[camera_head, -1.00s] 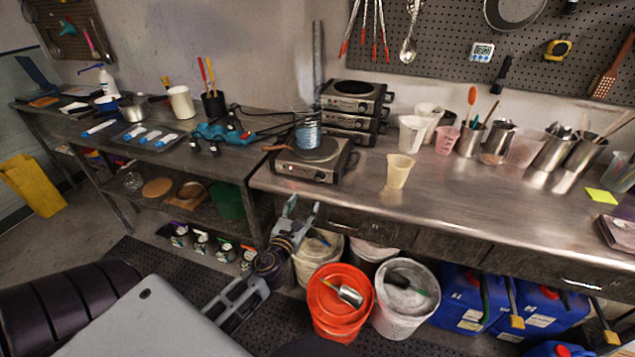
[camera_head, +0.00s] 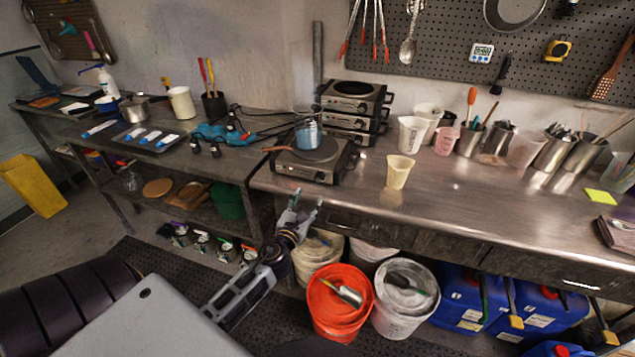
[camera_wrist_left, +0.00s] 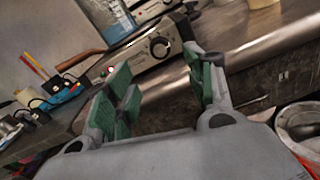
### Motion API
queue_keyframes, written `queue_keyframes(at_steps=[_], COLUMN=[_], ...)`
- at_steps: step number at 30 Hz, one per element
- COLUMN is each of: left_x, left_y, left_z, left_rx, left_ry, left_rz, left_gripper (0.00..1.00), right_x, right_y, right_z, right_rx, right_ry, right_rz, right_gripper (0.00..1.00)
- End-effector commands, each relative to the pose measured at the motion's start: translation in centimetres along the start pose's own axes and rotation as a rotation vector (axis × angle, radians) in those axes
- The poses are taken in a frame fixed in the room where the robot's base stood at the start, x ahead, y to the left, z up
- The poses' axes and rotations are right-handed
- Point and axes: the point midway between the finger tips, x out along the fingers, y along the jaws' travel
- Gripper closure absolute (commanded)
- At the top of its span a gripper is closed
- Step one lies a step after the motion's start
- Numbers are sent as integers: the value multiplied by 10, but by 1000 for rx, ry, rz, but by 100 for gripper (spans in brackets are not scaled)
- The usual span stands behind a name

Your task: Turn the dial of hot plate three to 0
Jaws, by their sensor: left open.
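A single hot plate (camera_head: 314,159) stands at the left front of the steel bench, with a beaker of blue liquid (camera_head: 307,130) on its burner. Its front dial faces me; in the left wrist view the dial (camera_wrist_left: 159,46) shows as a round knob with a pale centre, its setting too small to read. A stack of hot plates (camera_head: 353,108) stands behind it. I cannot tell which carries number three. My left gripper (camera_head: 306,206) is open and empty, just below and in front of the bench edge under the single hot plate. It also shows in the left wrist view (camera_wrist_left: 163,91). My right gripper is not in view.
A pale cup (camera_head: 399,172) stands right of the hot plate on clear steel. A wooden handle (camera_wrist_left: 82,59) juts left from the hot plate. Orange (camera_head: 340,290) and white (camera_head: 405,300) buckets stand under the bench. The bench's front edge is close to my gripper.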

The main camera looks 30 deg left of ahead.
Motion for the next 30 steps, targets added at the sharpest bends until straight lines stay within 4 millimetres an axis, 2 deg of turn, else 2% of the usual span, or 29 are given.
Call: queue_keyframes(at_steps=[18,30], left_x=[49,80], left_y=[0,0], left_z=[1,1], left_rx=[-1,-2], left_ry=[-1,-1], left_rz=[0,0], left_gripper=[46,46], right_x=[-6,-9], right_y=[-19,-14], right_z=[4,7], right_rx=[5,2], right_ry=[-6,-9], right_rz=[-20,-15], right_gripper=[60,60])
